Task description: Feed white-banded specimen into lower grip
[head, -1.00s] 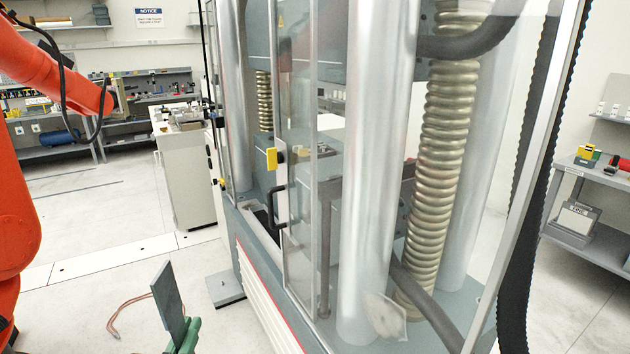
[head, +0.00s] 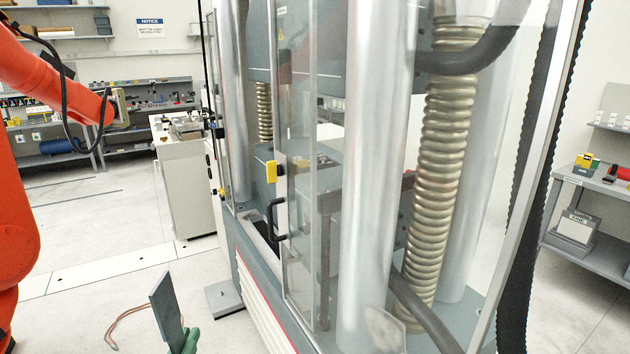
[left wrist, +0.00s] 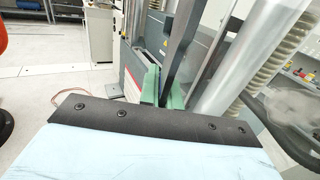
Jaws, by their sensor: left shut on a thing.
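A flat dark grey bar, likely the specimen (head: 167,312), stands tilted at the bottom of the head view, left of the testing machine. No white band shows on it. My left gripper (head: 188,343) has green fingers and is shut on the bar's lower part. In the left wrist view the bar (left wrist: 179,62) rises between the green fingers of the left gripper (left wrist: 163,92). The testing machine (head: 262,275) has thick silver columns and spiral screws behind a clear door. I cannot make out its lower grip. My right gripper is not in view.
The clear door (head: 300,220) with a yellow latch (head: 271,172) and black handle stands right of the bar. A foot plate (head: 226,298) juts from the machine base. A reddish cable (head: 125,322) lies on the floor. A white cabinet (head: 187,190) stands behind; floor at left is clear.

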